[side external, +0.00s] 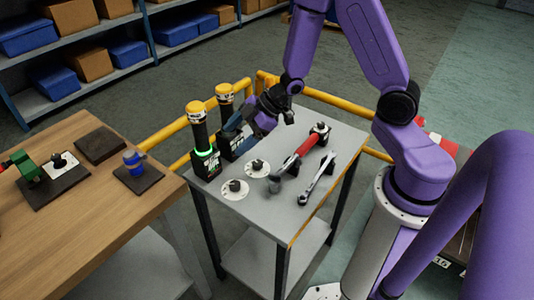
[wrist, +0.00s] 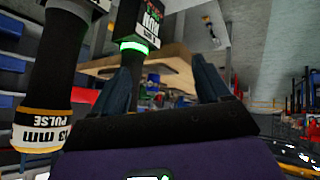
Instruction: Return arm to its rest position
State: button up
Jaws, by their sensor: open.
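My gripper (side external: 232,125) is open, above the far left part of the grey cart top (side external: 262,205), beside two black upright power tools with yellow caps. The nearer tool (side external: 200,128) has a lit green ring; the farther tool (side external: 226,106) stands behind it, partly hidden by my gripper. In the wrist view, my two dark fingers (wrist: 163,85) are spread with nothing between them. The green-ringed tool (wrist: 135,42) appears above them, and a tool marked 13 mm PULSE (wrist: 45,90) shows at left. This view looks upside down.
On the cart lie a red-handled tool (side external: 305,145), a wrench (side external: 318,177) and two white discs with dark knobs (side external: 235,188) (side external: 258,168). Yellow rails (side external: 335,102) run behind the cart. A wooden bench (side external: 75,235) stands left; shelves with boxes (side external: 95,60) stand behind.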

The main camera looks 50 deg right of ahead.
jog(key=s+r+g+h, duration=0.3)
jog(key=s+r, duration=0.3)
jog(key=s, duration=0.7)
jog(key=s+r+m+g+h, duration=0.1)
jog(key=s+r, duration=0.5)
jog(key=s, duration=0.8)
jog(key=shift+g+h, duration=0.9)
jog(key=shift+h, duration=0.1)
